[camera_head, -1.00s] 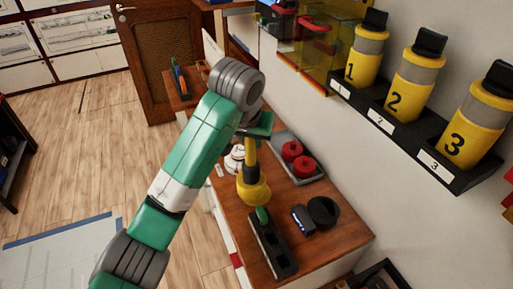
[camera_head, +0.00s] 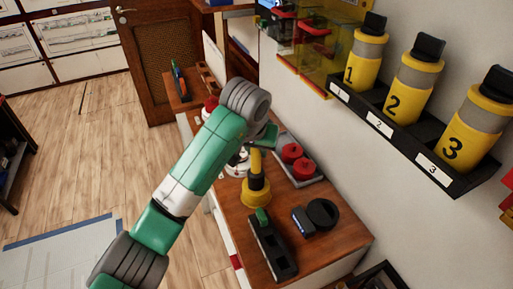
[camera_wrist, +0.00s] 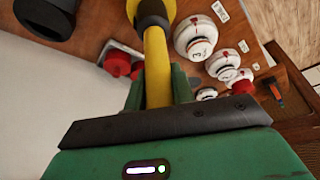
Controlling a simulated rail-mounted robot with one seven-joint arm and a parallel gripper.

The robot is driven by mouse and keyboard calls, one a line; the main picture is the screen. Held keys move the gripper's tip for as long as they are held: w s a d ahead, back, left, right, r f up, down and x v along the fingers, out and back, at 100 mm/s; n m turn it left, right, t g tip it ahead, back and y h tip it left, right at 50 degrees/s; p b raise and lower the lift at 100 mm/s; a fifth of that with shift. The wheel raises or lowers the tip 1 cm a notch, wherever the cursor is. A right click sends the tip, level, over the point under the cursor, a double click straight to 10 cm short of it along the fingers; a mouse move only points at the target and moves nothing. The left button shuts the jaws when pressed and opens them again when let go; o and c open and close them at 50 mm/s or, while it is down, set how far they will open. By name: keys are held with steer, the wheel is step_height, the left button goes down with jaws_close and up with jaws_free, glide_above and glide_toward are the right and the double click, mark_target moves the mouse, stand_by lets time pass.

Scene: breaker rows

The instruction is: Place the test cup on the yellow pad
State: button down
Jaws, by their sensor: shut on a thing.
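The test cup (camera_head: 256,196) is a yellow cup with a dark collar and a yellow handle. It is low over the brown bench top; I cannot tell whether it touches the surface. My gripper (camera_wrist: 158,88) is shut on the yellow handle (camera_wrist: 157,62), which runs between its green fingers in the wrist view. The cup's mouth is hidden below the collar in that view. I cannot make out the yellow pad apart from the cup; the cup may hide it.
A black holder with a green item (camera_head: 275,248), a small blue-black device (camera_head: 303,221) and a black round piece (camera_head: 322,212) stand close by. Red round parts sit in a grey tray (camera_head: 318,177). White detectors (camera_wrist: 197,38) line the other side. Numbered bottles (camera_head: 416,84) hang on the wall.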

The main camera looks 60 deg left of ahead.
steer(key=shift+f, duration=0.1)
steer(key=c, duration=1.2)
jaws_free()
steer(key=p+v, duration=0.1)
steer(key=v, duration=1.1)
